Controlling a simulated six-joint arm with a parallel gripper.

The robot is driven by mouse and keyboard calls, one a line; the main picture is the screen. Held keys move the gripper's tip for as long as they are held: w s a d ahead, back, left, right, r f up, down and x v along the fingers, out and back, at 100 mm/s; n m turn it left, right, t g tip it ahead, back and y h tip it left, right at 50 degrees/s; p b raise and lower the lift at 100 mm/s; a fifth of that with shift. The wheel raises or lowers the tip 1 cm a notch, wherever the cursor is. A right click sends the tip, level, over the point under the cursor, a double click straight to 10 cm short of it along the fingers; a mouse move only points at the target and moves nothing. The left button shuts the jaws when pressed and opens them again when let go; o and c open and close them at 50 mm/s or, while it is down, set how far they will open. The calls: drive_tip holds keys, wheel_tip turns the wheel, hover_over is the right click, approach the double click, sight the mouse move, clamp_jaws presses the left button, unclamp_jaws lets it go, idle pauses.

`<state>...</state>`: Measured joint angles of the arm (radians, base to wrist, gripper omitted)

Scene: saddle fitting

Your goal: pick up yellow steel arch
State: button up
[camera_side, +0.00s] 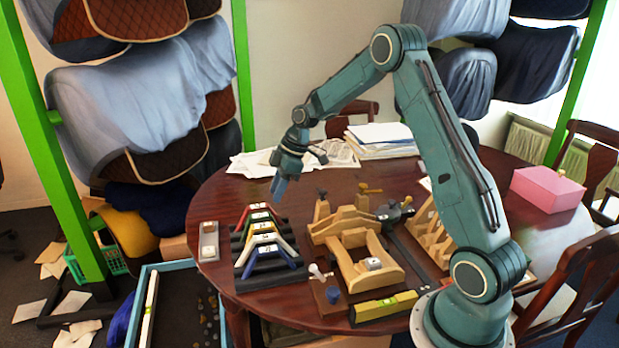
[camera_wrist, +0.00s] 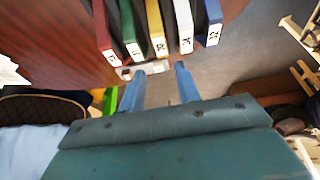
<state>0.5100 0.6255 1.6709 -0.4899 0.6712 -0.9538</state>
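The yellow steel arch (camera_side: 262,228) stands in the middle of a row of arches on a dark rack on the round table. In the wrist view the yellow arch (camera_wrist: 154,20) shows its white number label, between the green and white arches. My gripper (camera_side: 280,186) hangs above and behind the rack in the side view, apart from the arches. In the wrist view my gripper's two blue fingers (camera_wrist: 159,80) are spread with nothing between them. The arch's lower parts are partly hidden by its neighbours in the side view.
Red (camera_side: 257,206), green (camera_side: 260,217), white (camera_side: 264,239) and blue (camera_side: 266,251) arches stand close beside the yellow one. A wooden fixture (camera_side: 352,248) stands right of the rack, and a grey block (camera_side: 209,241) lies left. Papers (camera_side: 335,152) lie at the table's back.

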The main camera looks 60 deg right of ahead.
sight(263, 225)
drive_tip(key=x, duration=0.7)
drive_tip(key=shift+w+a+f, duration=0.1)
drive_tip(key=shift+f, duration=0.2)
drive_tip(key=shift+f, duration=0.1)
drive_tip(key=shift+x, duration=2.5)
clamp_jaws()
